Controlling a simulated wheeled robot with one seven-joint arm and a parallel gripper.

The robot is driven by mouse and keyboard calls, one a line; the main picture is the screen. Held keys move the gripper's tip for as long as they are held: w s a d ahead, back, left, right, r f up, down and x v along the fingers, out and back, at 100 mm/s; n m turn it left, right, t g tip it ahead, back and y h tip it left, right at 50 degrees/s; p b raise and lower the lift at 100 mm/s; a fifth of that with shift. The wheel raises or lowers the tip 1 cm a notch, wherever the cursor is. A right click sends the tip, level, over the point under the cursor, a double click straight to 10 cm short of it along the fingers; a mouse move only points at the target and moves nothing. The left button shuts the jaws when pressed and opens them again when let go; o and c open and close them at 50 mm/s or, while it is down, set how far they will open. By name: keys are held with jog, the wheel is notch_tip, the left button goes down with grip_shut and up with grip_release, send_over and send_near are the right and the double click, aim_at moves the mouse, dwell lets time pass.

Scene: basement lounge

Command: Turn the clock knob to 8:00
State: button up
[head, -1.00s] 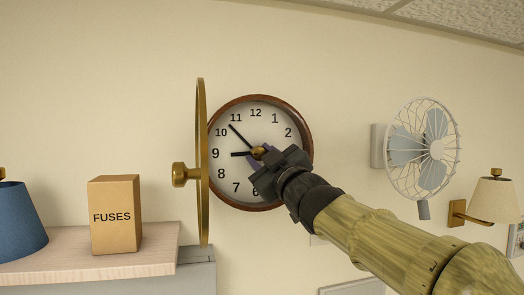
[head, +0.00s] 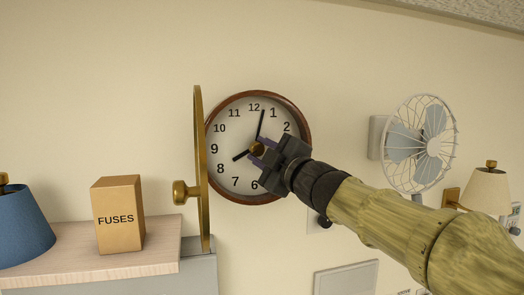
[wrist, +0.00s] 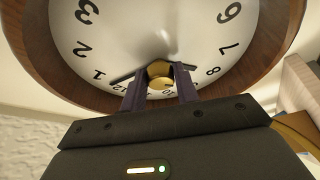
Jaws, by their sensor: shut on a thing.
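The round wall clock (head: 229,115) has a brown wooden rim and a white face. Its long hand (head: 261,122) points between 12 and 1, and its short hand (head: 240,156) points close to 8, slightly toward 9. The brass clock knob (head: 257,149) is at the centre of the face. My gripper (head: 264,151) reaches in from the lower right, its two fingers shut around the knob. The wrist view shows the knob (wrist: 159,69) between the fingertips of my gripper (wrist: 159,83). My gripper hides the face around 3 to 5.
A brass-rimmed clock cover (head: 199,120) with its own round knob (head: 181,192) stands swung open, edge-on, left of the clock. A fuses box (head: 119,215) and a blue lampshade (head: 22,225) are on a shelf (head: 150,252). A wall fan (head: 420,145) and lamp (head: 487,190) are right.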

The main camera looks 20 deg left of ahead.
jog(key=o, duration=1)
jog(key=shift+w+d, duration=0.1)
jog(key=shift+c, duration=0.2)
jog(key=b+v, duration=0.6)
jog(key=v, duration=1.1)
jog(key=shift+b, duration=0.35)
jog(key=shift+d+f, duration=0.1)
jog(key=shift+d, duration=0.05)
